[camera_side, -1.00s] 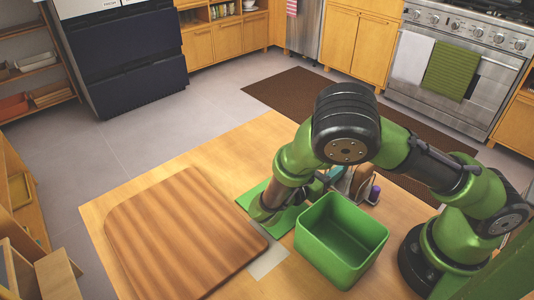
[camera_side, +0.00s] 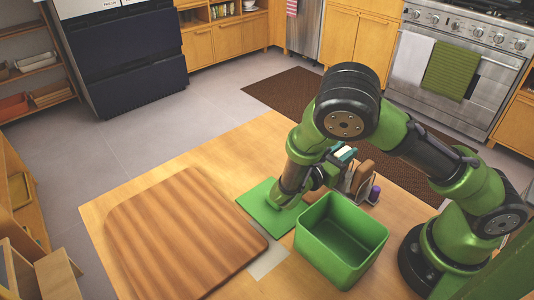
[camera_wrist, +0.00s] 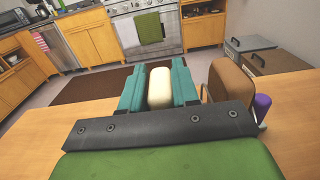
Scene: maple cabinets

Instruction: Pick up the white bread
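The white bread (camera_wrist: 160,88) is upright between the teal fingers of my gripper (camera_wrist: 159,86) in the wrist view, with a finger against each side. My gripper is shut on it. The bread appears clear of the rack. Its lower part is hidden by the gripper in the wrist view.
Brown bread (camera_wrist: 230,82) stands in the rack beside a purple item (camera_wrist: 262,104). A green bin (camera_side: 345,232) stands in front of the rack. A green mat (camera_side: 262,208) and a large striped cutting board (camera_side: 180,235) lie to the left. The table's far left corner is bare.

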